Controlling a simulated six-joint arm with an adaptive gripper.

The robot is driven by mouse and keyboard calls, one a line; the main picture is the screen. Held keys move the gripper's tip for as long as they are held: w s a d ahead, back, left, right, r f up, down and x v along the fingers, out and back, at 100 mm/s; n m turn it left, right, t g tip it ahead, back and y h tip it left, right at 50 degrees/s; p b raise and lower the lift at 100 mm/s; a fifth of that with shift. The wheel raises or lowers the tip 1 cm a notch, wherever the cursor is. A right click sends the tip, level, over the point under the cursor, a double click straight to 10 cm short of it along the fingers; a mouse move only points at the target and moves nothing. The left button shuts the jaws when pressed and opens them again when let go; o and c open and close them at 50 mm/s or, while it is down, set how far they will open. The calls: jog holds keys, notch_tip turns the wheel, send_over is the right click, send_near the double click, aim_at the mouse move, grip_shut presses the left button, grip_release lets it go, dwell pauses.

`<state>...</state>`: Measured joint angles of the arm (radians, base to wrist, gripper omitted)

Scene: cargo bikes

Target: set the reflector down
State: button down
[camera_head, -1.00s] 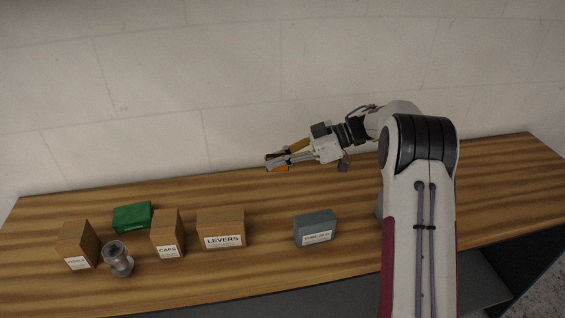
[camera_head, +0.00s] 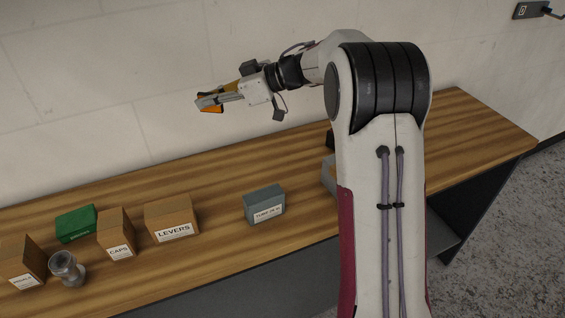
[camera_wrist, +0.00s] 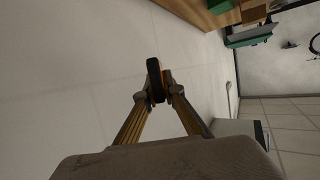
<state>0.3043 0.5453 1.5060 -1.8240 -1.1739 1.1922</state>
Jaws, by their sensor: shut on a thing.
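The reflector (camera_head: 211,103) is a small orange piece with a dark edge, held at the tip of my gripper (camera_head: 208,100). My gripper is shut on it and holds it above the bench (camera_head: 320,170), in front of the wall. In the wrist view the reflector (camera_wrist: 154,80) stands edge-on between the fingertips of my gripper (camera_wrist: 157,95), showing mostly its dark side with a bit of orange.
On the bench stand a grey tube box (camera_head: 264,204), a LEVERS box (camera_head: 171,217), a CAPS box (camera_head: 116,234), a green box (camera_head: 76,223), another brown box (camera_head: 22,260) and a grey metal part (camera_head: 67,267). Bare wood lies behind and between the boxes.

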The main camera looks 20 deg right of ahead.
jog(key=w+d+r+m+t+h, duration=0.1)
jog(key=w+d+m+t+h, duration=0.1)
jog(key=d+m+t+h, duration=0.15)
jog(key=m+t+h, duration=0.3)
jog(key=m+h, duration=0.5)
send_over(282, 161)
notch_tip(282, 161, down, 12)
jog(key=shift+f, duration=3.15)
jog(key=shift+f, duration=1.85)
jog(key=shift+f, duration=0.15)
